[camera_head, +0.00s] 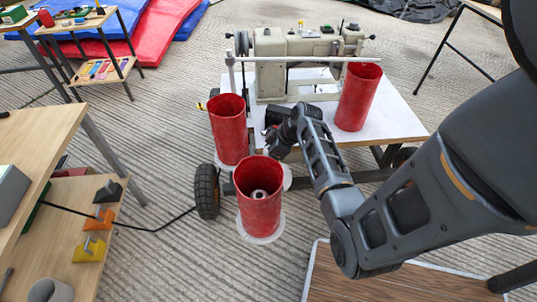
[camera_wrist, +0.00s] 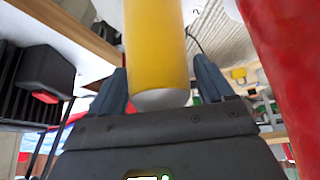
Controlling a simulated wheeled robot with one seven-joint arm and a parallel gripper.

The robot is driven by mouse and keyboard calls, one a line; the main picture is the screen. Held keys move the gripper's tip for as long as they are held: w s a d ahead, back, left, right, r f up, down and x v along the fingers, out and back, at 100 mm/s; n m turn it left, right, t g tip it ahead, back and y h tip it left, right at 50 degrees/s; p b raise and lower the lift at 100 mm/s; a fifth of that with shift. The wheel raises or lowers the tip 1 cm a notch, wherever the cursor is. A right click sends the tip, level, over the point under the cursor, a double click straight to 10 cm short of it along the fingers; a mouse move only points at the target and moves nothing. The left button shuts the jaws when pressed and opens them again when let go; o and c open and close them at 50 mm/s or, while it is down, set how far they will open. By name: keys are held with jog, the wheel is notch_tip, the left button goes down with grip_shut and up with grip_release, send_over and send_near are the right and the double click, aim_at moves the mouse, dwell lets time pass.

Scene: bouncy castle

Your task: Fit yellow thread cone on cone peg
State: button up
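The yellow thread cone (camera_wrist: 157,45) fills the gap between the fingers of my gripper (camera_wrist: 160,72) in the wrist view. Both fingers appear to touch its sides, and its pale rounded end faces the palm. In the head view, my fingertips and the yellow cone are hidden behind my wrist and the red cones. Three tall red cones stand around the sewing table: one front (camera_head: 259,212) on a white disc, one left (camera_head: 228,135), one on the tabletop at right (camera_head: 357,97). A pale peg top (camera_head: 259,194) shows inside the front one. No bare cone peg is identifiable.
A sewing machine (camera_head: 298,62) stands on the white table (camera_head: 400,122), with a pale horizontal bar in front. In the wrist view, a red surface (camera_wrist: 284,60) is close at right and a black box (camera_wrist: 45,78) at left. A wooden bench (camera_head: 35,130) stands left.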

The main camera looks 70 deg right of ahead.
jog(key=shift+o, duration=0.8)
jog(key=p+v, duration=0.2)
jog(key=v, duration=0.5)
jog(key=shift+s+r, duration=0.2)
jog(key=shift+r, duration=0.1)
